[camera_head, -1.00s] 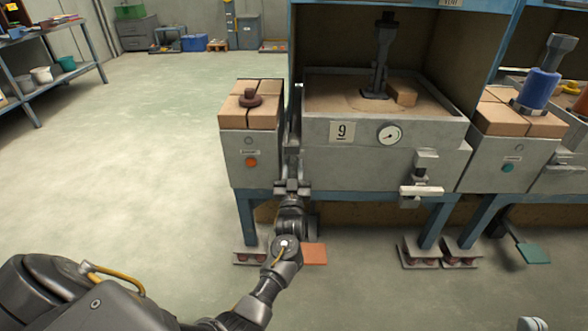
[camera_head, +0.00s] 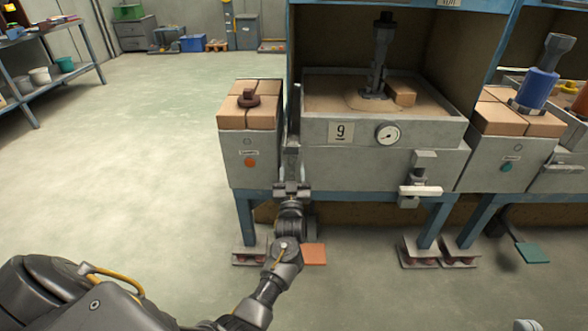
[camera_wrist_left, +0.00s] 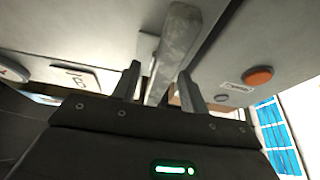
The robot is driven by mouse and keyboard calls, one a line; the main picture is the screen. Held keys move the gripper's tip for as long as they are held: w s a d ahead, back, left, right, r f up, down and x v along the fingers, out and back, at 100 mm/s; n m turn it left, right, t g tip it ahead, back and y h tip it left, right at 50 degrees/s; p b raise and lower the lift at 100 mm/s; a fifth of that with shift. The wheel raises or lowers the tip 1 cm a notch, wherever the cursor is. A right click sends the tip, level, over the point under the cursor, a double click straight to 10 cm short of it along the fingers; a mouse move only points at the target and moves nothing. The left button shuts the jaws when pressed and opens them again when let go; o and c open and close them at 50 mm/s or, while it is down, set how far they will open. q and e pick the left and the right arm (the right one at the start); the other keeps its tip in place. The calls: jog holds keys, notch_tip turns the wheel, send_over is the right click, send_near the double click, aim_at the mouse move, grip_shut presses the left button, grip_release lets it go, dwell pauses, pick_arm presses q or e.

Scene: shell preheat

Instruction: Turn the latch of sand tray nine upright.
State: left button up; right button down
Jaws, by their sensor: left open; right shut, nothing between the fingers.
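Sand tray nine (camera_head: 315,132) is a grey box with a "9" plate and a round gauge on its front. A long grey metal bar (camera_head: 295,108) stands about upright at its left front corner, in the gap beside the brick-topped pedestal. My left gripper (camera_head: 291,168) is low at this gap. In the left wrist view the bar (camera_wrist_left: 178,45) runs between the open fingers of my left gripper (camera_wrist_left: 158,80); I cannot tell whether they touch it. A pale bar (camera_head: 420,191) lies level on a fitting at the tray's front right.
The pedestal (camera_head: 250,160), with an orange button, stands close on the left of the gripper. A second pedestal (camera_head: 500,160) with a blue-sleeved tool stands right of the tray. An orange pedal (camera_head: 314,254) is on the floor below. Open floor (camera_head: 140,150) lies to the left.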

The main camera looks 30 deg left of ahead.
pick_arm(q)
jog(key=p+v, duration=0.1)
jog(key=v, duration=0.9)
jog(key=shift+s, duration=0.15)
pick_arm(e)
jog(key=shift+w+a+f+n+g, duration=0.15)
jog(key=shift+w+a+f+g, duration=0.25)
jog(key=shift+a+g, duration=0.3)
jog(key=shift+w+a+f+n+g, duration=0.15)
jog(key=shift+w+a+f+g, duration=0.3)
jog(key=shift+g, duration=0.35)
pick_arm(q)
jog(key=shift+d+f, duration=0.1)
jog(key=shift+f, duration=0.05)
pick_arm(e)
jog(key=shift+s+r, duration=0.1)
